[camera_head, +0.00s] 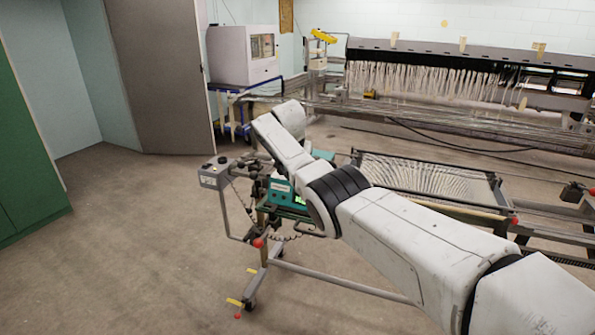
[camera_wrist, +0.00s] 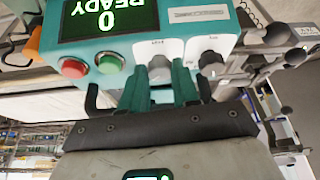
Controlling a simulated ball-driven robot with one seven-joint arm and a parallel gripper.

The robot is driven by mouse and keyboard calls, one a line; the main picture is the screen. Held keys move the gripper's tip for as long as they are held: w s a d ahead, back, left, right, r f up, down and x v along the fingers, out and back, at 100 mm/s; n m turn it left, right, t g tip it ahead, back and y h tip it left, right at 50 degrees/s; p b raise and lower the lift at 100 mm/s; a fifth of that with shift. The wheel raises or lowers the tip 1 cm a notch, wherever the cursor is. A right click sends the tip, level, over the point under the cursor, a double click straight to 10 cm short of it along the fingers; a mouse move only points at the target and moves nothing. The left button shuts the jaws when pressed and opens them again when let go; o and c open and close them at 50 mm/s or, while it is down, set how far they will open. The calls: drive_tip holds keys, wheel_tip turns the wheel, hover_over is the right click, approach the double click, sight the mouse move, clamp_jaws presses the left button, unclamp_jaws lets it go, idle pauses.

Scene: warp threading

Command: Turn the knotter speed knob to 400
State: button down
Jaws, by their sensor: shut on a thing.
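The teal control box (camera_head: 288,193) of the knotter stands left of centre in the head view, partly behind my arm. In the wrist view its panel (camera_wrist: 140,45) fills the upper middle. Its green display (camera_wrist: 108,16) reads READY and 0. A knob (camera_wrist: 160,68) on a white plate sits between the teal fingers of my gripper (camera_wrist: 160,74), which is shut on it. A second, dark knob (camera_wrist: 210,62) sits just right of the fingers. The knob labels and scale are too small to read. My gripper is hidden in the head view.
A red button (camera_wrist: 74,68) and a green button (camera_wrist: 109,63) sit left of the held knob. A grey switch box (camera_head: 214,174) stands left of the control box. The warp frame (camera_head: 430,180) lies to the right. Open floor (camera_head: 130,240) is at the left.

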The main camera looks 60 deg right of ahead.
idle(0.4)
drive_tip(key=c, duration=1.1)
unclamp_jaws()
drive_tip(key=shift+r, duration=0.1)
drive_tip(key=v, duration=1)
drive_tip(key=shift+a+r, duration=0.2)
drive_tip(key=shift+r, duration=0.1)
